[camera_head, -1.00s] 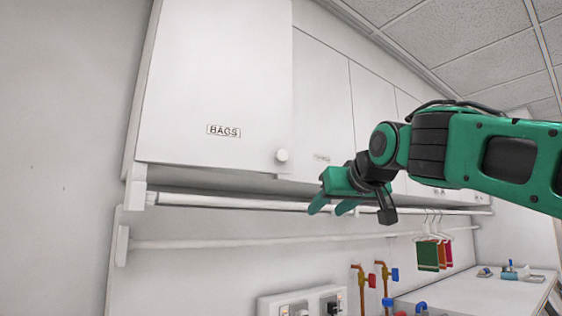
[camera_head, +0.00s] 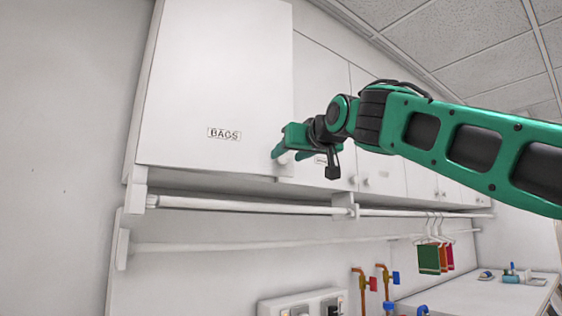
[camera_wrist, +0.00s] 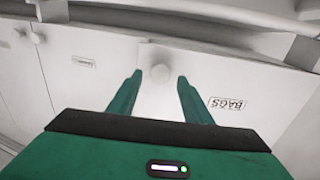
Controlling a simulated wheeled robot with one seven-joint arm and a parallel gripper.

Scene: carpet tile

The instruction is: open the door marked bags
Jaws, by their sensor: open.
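In the head view the knob is mostly hidden behind my fingers. My green gripper (camera_head: 278,155) is open and empty, at the door's lower right corner. It also shows in the wrist view (camera_wrist: 159,78).
More white cabinet doors (camera_head: 385,160) with knobs run off to the right. A white rail (camera_head: 250,205) runs below the cabinets. Small hangers with coloured cloths (camera_head: 430,258) hang further right. Pipes with red and blue valves (camera_head: 372,283) stand below.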

